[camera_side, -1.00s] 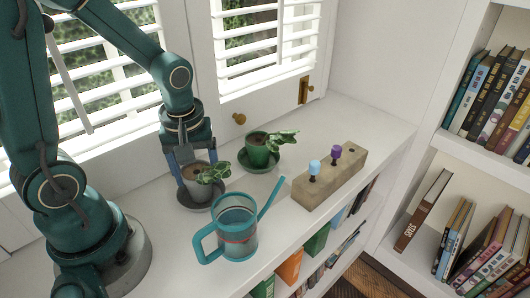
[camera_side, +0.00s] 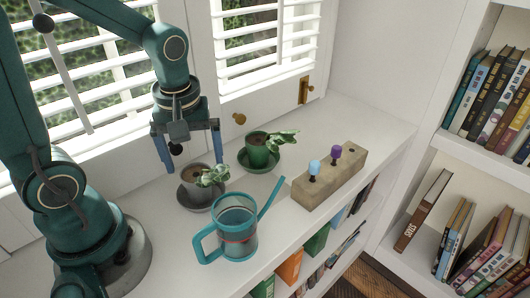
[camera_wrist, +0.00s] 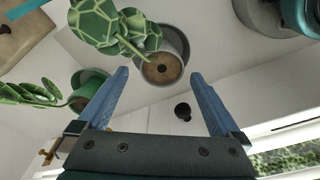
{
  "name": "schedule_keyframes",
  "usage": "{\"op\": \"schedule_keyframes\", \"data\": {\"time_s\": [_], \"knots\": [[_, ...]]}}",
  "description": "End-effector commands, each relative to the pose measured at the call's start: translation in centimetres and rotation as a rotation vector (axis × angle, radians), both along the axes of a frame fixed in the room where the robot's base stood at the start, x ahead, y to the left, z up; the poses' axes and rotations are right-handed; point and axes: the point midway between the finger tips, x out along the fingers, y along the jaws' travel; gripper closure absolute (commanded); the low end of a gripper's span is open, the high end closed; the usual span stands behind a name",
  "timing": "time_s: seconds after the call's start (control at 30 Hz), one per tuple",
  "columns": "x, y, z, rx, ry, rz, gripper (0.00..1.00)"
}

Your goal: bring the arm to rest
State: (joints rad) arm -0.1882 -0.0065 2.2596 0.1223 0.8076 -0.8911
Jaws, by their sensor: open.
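My gripper (camera_side: 192,163) is open and empty, pointing down just above and behind the grey pot. Its two blue fingers are spread wide and also show in the wrist view (camera_wrist: 160,76). The grey pot (camera_side: 196,187) holds a leafy plant and stands upright on a grey saucer (camera_side: 188,203). In the wrist view the grey pot (camera_wrist: 178,40) lies beyond and between the fingertips, apart from them.
A green pot (camera_side: 257,156) on a green saucer (camera_side: 268,169) stands to the right. A teal watering can (camera_side: 238,240) is in front. A wooden block (camera_side: 330,184) holds blue-topped and purple-topped pieces. Window shutters (camera_side: 265,40) stand close behind my arm.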

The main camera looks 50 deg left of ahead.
Motion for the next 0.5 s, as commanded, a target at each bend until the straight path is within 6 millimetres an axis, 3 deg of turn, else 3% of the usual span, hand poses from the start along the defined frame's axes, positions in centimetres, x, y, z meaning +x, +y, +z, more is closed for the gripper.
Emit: {"op": "schedule_keyframes", "data": {"time_s": [0.3, 0.5], "knots": [[0.1, -1.2, 3.4, 0.013, -0.114, -0.055, 0.00], [-1.4, -3.4, 6.6, 0.048, -0.273, -0.335, 0.00]]}}
